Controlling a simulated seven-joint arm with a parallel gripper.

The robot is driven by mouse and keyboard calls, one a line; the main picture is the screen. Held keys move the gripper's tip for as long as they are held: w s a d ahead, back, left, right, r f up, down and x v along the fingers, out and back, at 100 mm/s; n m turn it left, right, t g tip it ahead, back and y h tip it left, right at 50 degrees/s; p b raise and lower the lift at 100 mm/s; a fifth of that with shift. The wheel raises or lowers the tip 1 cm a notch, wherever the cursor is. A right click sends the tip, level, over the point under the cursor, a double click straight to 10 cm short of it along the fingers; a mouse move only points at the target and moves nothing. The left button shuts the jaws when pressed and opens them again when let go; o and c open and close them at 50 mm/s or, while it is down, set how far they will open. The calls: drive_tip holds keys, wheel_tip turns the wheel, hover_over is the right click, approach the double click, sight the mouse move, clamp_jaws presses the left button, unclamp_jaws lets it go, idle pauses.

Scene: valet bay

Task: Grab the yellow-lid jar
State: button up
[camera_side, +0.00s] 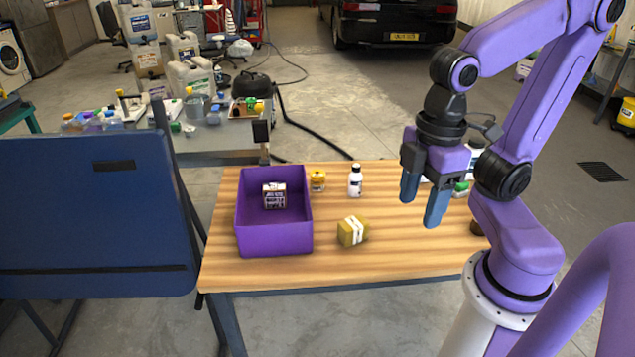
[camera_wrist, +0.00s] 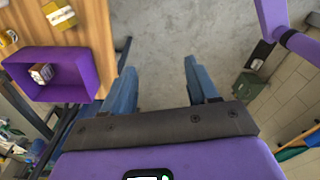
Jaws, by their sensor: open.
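The yellow-lid jar (camera_side: 318,181) is a small jar with a yellow lid and a yellowish label. It stands on the wooden table just right of the purple bin in the side view. A yellow-orange shape that seems to be this jar shows at the left edge of the wrist view (camera_wrist: 8,38). My gripper (camera_side: 422,205) is open and empty, with blue fingers pointing down, above the right part of the table and well right of the jar. The fingers also show in the wrist view (camera_wrist: 160,70), with grey floor between them.
The purple bin (camera_side: 275,239) holds a small printed box (camera_side: 274,195); both show in the wrist view. A white bottle with a black cap (camera_side: 355,182) stands right of the jar. A yellow block with white bands (camera_side: 352,231) lies in front. More items are partly hidden behind my gripper.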

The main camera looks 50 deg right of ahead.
drive_tip(key=w+a+f+m+t+y, duration=0.1)
drive_tip(key=w+a+m+t+y, duration=0.2)
drive_tip(key=w, duration=0.6)
drive_tip(key=w+a+m+t+y, duration=0.2)
drive_tip(key=w+a+m, duration=0.25)
drive_tip(key=w, duration=0.55)
drive_tip(key=m+t+h, duration=0.6)
drive_tip(key=m+h, duration=0.7)
drive_tip(key=h, duration=0.1)
hover_over(319, 178)
drive_tip(key=s+a, duration=1)
drive_tip(key=s, duration=0.2)
wheel_tip(319, 178, down, 24)
drive_tip(key=shift+n+g, duration=0.25)
drive_tip(key=shift+g, duration=0.05)
drive_tip(key=x, duration=1.8)
drive_tip(key=shift+s+d+r, duration=0.1)
drive_tip(key=shift+d+r, duration=0.05)
drive_tip(key=c, duration=0.7)
